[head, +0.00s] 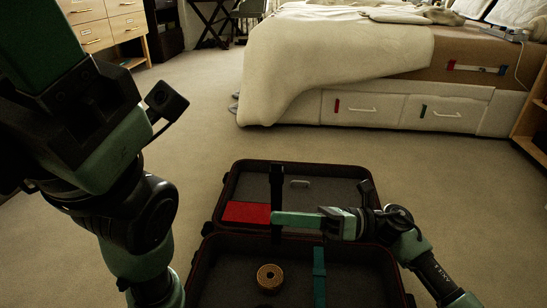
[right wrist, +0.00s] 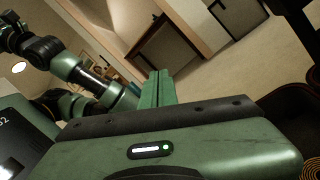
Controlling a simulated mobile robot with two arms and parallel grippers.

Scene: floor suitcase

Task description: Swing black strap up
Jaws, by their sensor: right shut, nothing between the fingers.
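The black strap (head: 277,185) runs upright in the head view across the far half of the open suitcase (head: 226,190). Its upper end reaches the far rim. My right gripper (head: 280,218) comes in from the right with its fingers shut and pointing left. The fingertips overlap the lower part of the strap; I cannot tell whether they touch it. Nothing shows between the fingers. In the right wrist view the shut green fingers (right wrist: 157,90) point away and the strap cannot be made out. My left arm fills the left of the head view; its gripper is not seen.
A red flat item (head: 246,212) lies left of the strap. The near half holds a round coiled thing (head: 270,278) and a teal strap (head: 319,275). A bed with drawers (head: 362,108) stands behind. Carpet (head: 200,130) is clear between them.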

